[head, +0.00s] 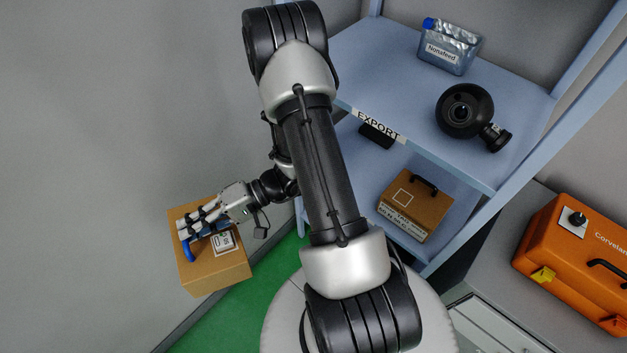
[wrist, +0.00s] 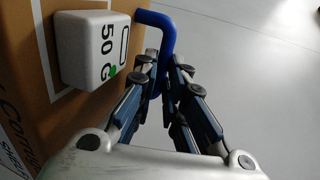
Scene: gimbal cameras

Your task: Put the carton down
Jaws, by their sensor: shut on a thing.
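A brown carton (head: 217,276) hangs at the left in the head view, with a blue handle (head: 190,250) and a white box-shaped piece (head: 224,242) on its face. My gripper (head: 193,228) is at the carton's handle side, in front of part of its face. In the wrist view the carton (wrist: 40,70) fills the left side, with dark print along its edge. My gripper (wrist: 161,88) is shut on the blue handle (wrist: 160,24) there. The white piece (wrist: 92,48) reads "50" and has a green dot. What lies under the carton is not clear.
A blue shelf unit (head: 370,60) labelled EXPORT stands right of my arm. An orange case (head: 575,262) is at the right. Green floor (head: 235,310) shows below.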

